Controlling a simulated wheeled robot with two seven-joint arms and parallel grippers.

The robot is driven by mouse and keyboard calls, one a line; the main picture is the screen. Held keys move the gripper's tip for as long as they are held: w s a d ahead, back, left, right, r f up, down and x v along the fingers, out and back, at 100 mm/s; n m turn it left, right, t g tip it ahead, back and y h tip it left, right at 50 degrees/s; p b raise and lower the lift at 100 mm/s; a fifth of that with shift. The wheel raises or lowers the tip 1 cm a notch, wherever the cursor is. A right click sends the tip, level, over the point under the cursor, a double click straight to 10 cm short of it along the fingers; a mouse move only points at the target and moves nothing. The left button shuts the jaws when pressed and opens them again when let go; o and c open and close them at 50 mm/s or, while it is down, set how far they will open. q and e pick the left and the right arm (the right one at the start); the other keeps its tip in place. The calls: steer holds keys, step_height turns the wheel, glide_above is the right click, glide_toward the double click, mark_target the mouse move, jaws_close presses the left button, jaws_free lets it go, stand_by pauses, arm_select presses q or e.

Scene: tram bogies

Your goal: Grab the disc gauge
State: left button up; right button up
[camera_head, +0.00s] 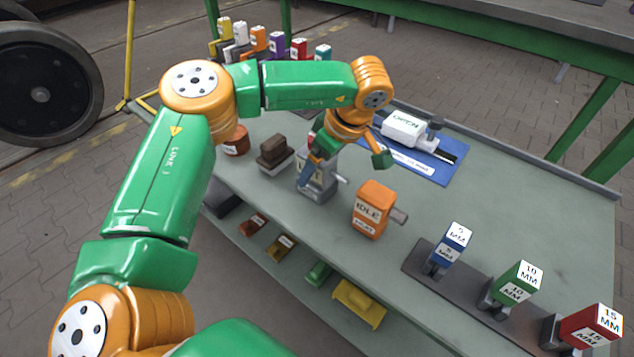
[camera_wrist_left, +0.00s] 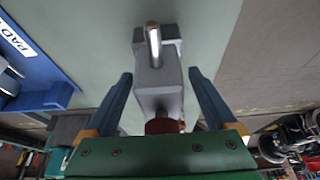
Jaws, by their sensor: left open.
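A grey block (camera_head: 318,188) with a short metal rod on its side stands on the bench. It may be the disc gauge; its label is mostly covered by my gripper. My left gripper (camera_head: 313,160) is right over it, pointing down. In the left wrist view the grey block (camera_wrist_left: 158,90) lies between the two blue fingers of my left gripper (camera_wrist_left: 160,74). The fingers are open, with a gap showing on each side of the block. My right gripper is not in view.
An orange IDLE block (camera_head: 370,208) stands close to the right. A brown-topped block (camera_head: 275,152) stands to the left. A blue mat (camera_head: 442,170) with a white OPEN device (camera_head: 404,128) lies behind. The 5, 10 and 15 MM blocks stand on a dark strip (camera_head: 425,262) at front right.

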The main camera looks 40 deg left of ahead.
arm_select(q)
steer(key=shift+r, duration=0.1)
jaws_close()
stand_by(0.3)
